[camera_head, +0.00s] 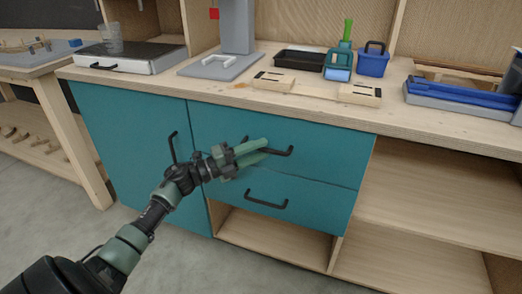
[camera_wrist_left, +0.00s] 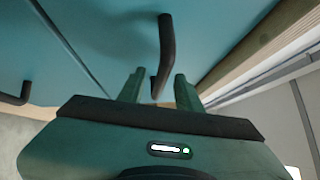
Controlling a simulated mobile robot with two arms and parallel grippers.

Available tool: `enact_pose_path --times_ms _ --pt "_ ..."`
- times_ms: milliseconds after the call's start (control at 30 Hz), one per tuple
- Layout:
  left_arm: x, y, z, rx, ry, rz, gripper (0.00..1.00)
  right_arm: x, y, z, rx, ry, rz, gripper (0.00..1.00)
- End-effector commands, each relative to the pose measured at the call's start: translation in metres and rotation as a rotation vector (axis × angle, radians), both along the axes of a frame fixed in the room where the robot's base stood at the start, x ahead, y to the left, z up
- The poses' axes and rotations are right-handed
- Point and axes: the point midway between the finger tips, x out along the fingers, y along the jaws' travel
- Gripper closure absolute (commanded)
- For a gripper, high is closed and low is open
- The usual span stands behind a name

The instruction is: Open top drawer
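The top drawer (camera_head: 325,145) is a teal front under the workbench top, and it looks shut. Its dark bar handle (camera_head: 282,152) is partly hidden behind my left gripper (camera_head: 267,147) in the head view. The left wrist view shows the handle (camera_wrist_left: 166,45) running down toward the gap between the two green fingers of my left gripper (camera_wrist_left: 158,90). The fingers are apart, with one on each side of the handle's near part. I cannot tell if they touch it. My right gripper is not in view.
A lower drawer (camera_head: 310,203) with its own handle (camera_head: 266,202) sits below. A teal cabinet door (camera_head: 130,150) is at the left, and open shelves (camera_head: 440,190) are at the right. The worktop (camera_head: 215,92) holds trays, wooden blocks and a blue basket (camera_head: 373,62).

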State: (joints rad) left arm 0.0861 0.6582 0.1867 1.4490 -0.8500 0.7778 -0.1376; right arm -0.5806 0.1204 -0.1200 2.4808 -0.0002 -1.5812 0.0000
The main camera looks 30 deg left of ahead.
Motion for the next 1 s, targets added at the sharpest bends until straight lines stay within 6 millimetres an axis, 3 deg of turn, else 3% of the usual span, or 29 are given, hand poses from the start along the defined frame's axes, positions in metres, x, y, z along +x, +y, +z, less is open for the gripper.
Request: enact_pose_path --times_ms 367,500,1000 --pt "0.0081 -0.0055 0.0010 -0.002 0.001 0.000 0.66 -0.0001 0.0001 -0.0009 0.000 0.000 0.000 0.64" --pt "0.0080 -0.0053 0.0010 -0.002 0.001 0.000 0.99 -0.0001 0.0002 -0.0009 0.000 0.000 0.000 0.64" --pt "0.0079 -0.0052 0.0006 -0.001 0.002 0.000 1.00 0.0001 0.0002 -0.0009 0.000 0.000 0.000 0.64"
